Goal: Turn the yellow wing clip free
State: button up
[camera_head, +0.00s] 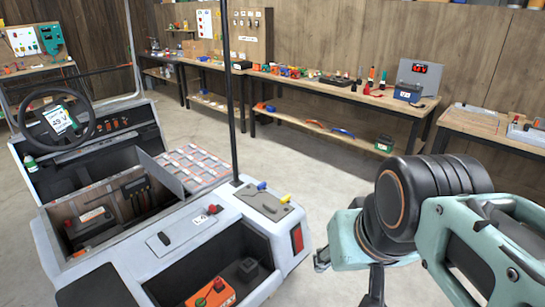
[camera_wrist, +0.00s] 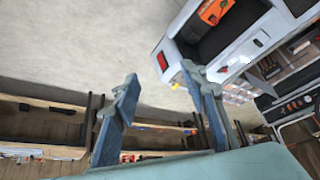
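The yellow wing clip (camera_head: 285,198) sits on a grey plate (camera_head: 268,206) at the rear corner of the white cart (camera_head: 205,250). A blue wing clip (camera_head: 262,186) sits beside it, near the foot of a dark upright post. In the wrist view, a small yellow patch (camera_wrist: 173,82) beside the right finger may be the yellow clip, mostly hidden. My gripper (camera_wrist: 157,78) is open and empty, its two fingers well apart. In the head view my arm is right of the cart, apart from the clip; my fingertips are not clear there.
The dark post (camera_head: 230,95) rises close to the clips. A red tail light (camera_head: 296,238) is on the cart's corner, and an orange battery (camera_head: 212,293) lies in its open bay. Workbenches (camera_head: 335,88) line the back wall. The floor between is clear.

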aim_at(287, 198)
jog(key=i+l, duration=0.35)
jog(key=i, duration=0.25)
jog(key=i+l+u, duration=0.1)
jog(key=i+l, duration=0.25)
jog(key=i, duration=0.3)
jog(key=i+l+u, duration=0.1)
jog(key=i+l, duration=0.35)
jog(key=i, duration=0.15)
